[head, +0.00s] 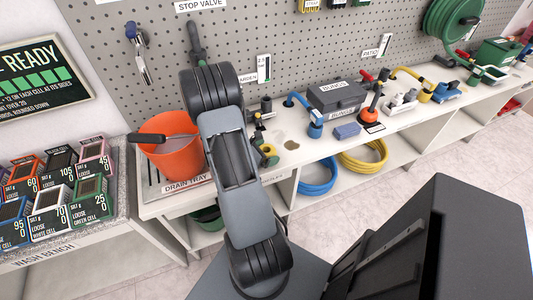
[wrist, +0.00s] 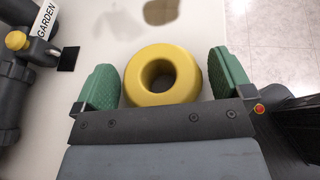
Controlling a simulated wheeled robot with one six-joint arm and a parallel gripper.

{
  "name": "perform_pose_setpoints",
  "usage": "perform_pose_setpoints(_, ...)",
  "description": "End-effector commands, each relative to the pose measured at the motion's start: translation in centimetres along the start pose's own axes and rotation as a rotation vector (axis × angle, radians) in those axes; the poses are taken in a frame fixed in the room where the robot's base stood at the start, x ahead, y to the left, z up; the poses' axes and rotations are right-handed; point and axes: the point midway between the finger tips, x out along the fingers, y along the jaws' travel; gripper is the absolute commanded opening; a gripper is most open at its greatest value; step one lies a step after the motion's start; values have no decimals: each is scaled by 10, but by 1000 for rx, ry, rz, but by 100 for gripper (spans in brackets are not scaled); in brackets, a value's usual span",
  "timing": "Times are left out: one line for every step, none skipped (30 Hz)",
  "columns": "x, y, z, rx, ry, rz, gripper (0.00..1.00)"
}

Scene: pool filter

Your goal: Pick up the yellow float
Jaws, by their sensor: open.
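The yellow float (wrist: 137,77) is a thick ring with a round hole, lying on the pale bench top in the wrist view. My gripper (wrist: 164,78) is open, with one green finger pad on each side of the float. A small gap shows between each pad and the ring, and the float's near edge is hidden by the gripper's dark crossbar. In the head view my arm covers most of this spot, and only a bit of yellow and green shows beside it.
Dark pipework with a yellow knob (wrist: 16,40) stands left of my gripper, near a GARDEN label (wrist: 47,20). An orange bucket (head: 172,158) stands left of my arm on the drain tray. A grey box (head: 337,97) and several fittings stand further right along the bench.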

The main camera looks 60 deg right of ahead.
Motion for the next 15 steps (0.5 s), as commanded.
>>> perform_pose_setpoints(2, 0, 0, 0, 0, 0, 98)
perform_pose_setpoints(2, 0, 0, 0, 0, 0, 98)
perform_pose_setpoints(3, 0, 0, 0, 0, 1, 98)
perform_pose_setpoints(3, 0, 0, 0, 0, 1, 98)
perform_pose_setpoints(3, 0, 0, 0, 0, 1, 98)
perform_pose_setpoints(2, 0, 0, 0, 0, 1, 98)
perform_pose_setpoints(2, 0, 0, 0, 0, 1, 98)
perform_pose_setpoints(2, 0, 0, 0, 0, 1, 98)
perform_pose_setpoints(2, 0, 0, 0, 0, 1, 95)
perform_pose_setpoints(2, 0, 0, 0, 0, 1, 92)
perform_pose_setpoints(2, 0, 0, 0, 0, 1, 89)
perform_pose_setpoints(2, 0, 0, 0, 0, 1, 85)
perform_pose_setpoints(2, 0, 0, 0, 0, 1, 83)
perform_pose_setpoints(2, 0, 0, 0, 0, 1, 80)
perform_pose_setpoints(2, 0, 0, 0, 0, 1, 76)
